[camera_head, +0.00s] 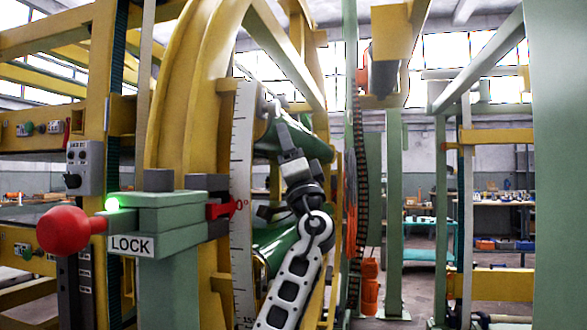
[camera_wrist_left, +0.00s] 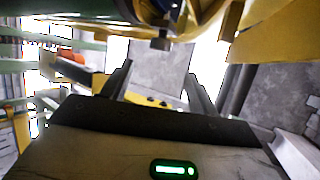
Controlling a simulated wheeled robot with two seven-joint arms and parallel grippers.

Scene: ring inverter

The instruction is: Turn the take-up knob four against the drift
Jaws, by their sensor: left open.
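My left gripper (camera_head: 279,114) reaches up inside the yellow ring frame, beside the white degree scale (camera_head: 243,150) and close to a green roller (camera_head: 318,140). In the left wrist view its two dark fingers (camera_wrist_left: 157,82) are spread apart with nothing between them. A small dark block or knob (camera_wrist_left: 161,43) shows beyond the fingers under a yellow part; I cannot tell whether it is the take-up knob. No label in view clearly marks that knob. My right gripper is not in view.
A grey button box (camera_head: 84,167) hangs on a yellow post. Yellow beams crowd my arm. Open floor shows at the right.

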